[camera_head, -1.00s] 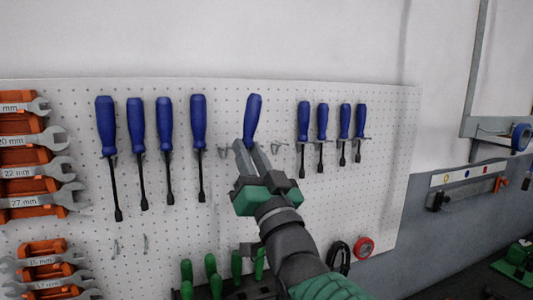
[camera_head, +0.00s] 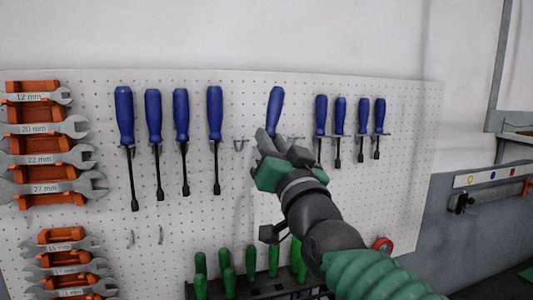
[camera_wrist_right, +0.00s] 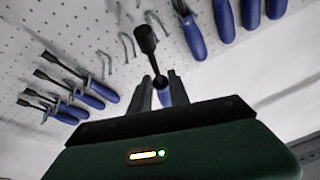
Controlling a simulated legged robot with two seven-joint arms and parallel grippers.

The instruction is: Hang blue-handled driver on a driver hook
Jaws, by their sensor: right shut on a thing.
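The blue-handled driver (camera_head: 274,108) is upright in front of the white pegboard, handle up. My right gripper (camera_head: 262,142) is shut on it below the handle; the gripper hides its lower part in the head view. In the right wrist view the driver's dark shaft (camera_wrist_right: 152,50) stands between the fingers (camera_wrist_right: 160,92). Bare driver hooks show left of the gripper (camera_head: 240,143) in the head view, and metal hooks (camera_wrist_right: 127,45) show beside the shaft in the wrist view. Whether the driver touches a hook cannot be told. My left gripper is not in view.
Blue drivers hang to the left (camera_head: 182,115) and right (camera_head: 340,116) of the held one. Orange racks with wrenches (camera_head: 45,145) are at the far left. Green-handled tools (camera_head: 250,262) stand in a dark rack below. A red tape (camera_head: 382,245) lies at lower right.

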